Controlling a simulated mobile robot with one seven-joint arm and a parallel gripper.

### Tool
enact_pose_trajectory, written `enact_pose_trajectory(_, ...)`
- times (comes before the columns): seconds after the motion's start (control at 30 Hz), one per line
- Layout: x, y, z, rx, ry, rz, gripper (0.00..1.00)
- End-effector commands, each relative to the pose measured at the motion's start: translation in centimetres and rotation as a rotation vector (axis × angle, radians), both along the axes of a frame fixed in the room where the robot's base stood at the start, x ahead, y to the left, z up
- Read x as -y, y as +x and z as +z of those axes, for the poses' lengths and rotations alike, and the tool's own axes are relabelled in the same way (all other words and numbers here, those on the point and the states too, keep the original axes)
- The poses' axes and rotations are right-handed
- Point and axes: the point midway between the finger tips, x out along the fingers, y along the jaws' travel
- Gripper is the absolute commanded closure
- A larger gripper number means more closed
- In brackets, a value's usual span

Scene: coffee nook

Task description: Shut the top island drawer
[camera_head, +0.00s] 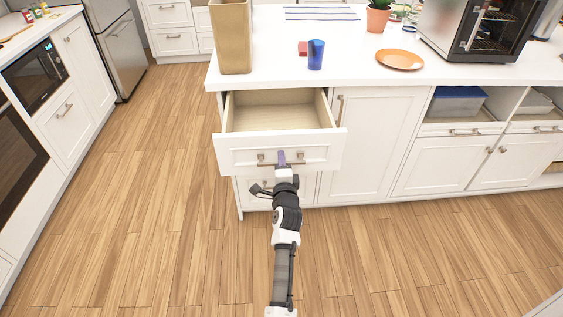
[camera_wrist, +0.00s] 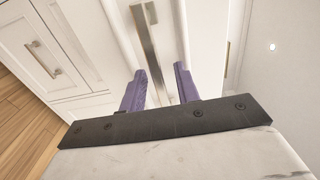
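The top island drawer (camera_head: 320,153) is pulled well out from the white island at its left end, and its pale wooden inside is empty. Its metal bar handle (camera_head: 265,157) is on the front panel. My gripper (camera_head: 282,158) is at the middle of this handle, with purple fingers. In the wrist view, my gripper (camera_wrist: 160,88) has its two fingers apart, and a metal bar handle (camera_wrist: 149,45) runs through the space between them. I cannot tell whether either finger touches the bar.
Below is another drawer, partly hidden by my arm. A cabinet door (camera_head: 372,145) stands to the right. On the countertop (camera_head: 270,62) are a tan vase (camera_head: 233,38), a blue cup (camera_head: 316,55) and an orange plate (camera_head: 399,59). The wooden floor (camera_head: 150,190) to the left is clear.

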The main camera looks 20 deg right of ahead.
Motion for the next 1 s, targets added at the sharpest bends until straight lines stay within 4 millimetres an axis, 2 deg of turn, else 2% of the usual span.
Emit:
enact_pose_trajectory(0.2,0.0,0.0,0.0,0.0,0.0,0.0,0.68)
enact_pose_trajectory(0.4,0.0,0.0,0.0,0.0,0.0,0.0,0.94)
enact_pose_trajectory(0.47,0.0,0.0,0.0,0.0,0.0,0.0,1.0)
enact_pose_trajectory(0.83,0.1,0.3,0.0,0.0,-0.001,0.001,1.0)
enact_pose_trajectory(1.0,0.5,2.1,0.1,0.001,-0.001,0.003,1.0)
